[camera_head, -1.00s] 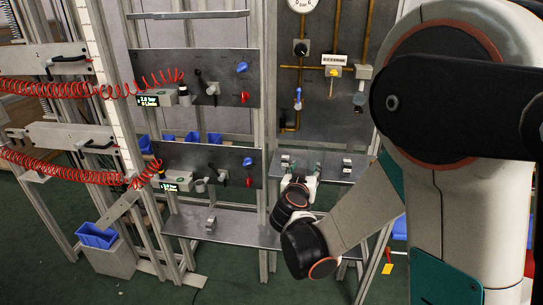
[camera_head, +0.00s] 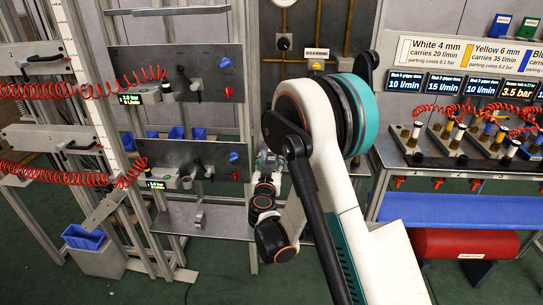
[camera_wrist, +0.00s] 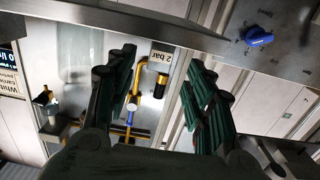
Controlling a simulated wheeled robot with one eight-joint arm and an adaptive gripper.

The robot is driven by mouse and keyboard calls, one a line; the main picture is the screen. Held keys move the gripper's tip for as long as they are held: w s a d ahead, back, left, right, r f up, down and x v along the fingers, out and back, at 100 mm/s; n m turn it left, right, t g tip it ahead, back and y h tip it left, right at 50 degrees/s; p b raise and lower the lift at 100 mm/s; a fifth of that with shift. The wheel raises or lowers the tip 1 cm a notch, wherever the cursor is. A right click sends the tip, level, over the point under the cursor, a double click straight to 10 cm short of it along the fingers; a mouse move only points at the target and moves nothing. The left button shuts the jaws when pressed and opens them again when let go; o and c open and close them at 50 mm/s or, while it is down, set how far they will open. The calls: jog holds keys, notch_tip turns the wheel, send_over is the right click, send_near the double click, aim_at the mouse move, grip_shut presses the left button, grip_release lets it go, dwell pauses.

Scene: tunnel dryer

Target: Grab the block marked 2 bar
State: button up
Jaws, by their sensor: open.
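A pale block marked 2 bar (camera_wrist: 163,57) shows in the wrist view, upper middle, its lettering turned sideways. In the picture it lies between the dark green fingers of my gripper (camera_wrist: 160,70). The fingers are open and spread to either side, with no contact visible. I cannot tell how far the block is beyond the fingertips. In the head view my gripper (camera_head: 268,158) is small, near the metal shelf, partly hidden by my arm. I cannot make out the 2 bar marking in that view.
Valve panels (camera_head: 205,160) with red coiled hoses stand left. A blue knob (camera_wrist: 259,37) on a grey panel is at upper right in the wrist view, and a metal rail crosses the top. A bench (camera_head: 455,165) with hoses and displays stands right; a red cylinder (camera_head: 465,243) is below.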

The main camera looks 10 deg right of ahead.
aim_at(271, 156)
jog(key=shift+b+x, duration=0.85)
jog(key=shift+x, duration=2.55)
jog(key=shift+c, duration=0.6)
grip_shut()
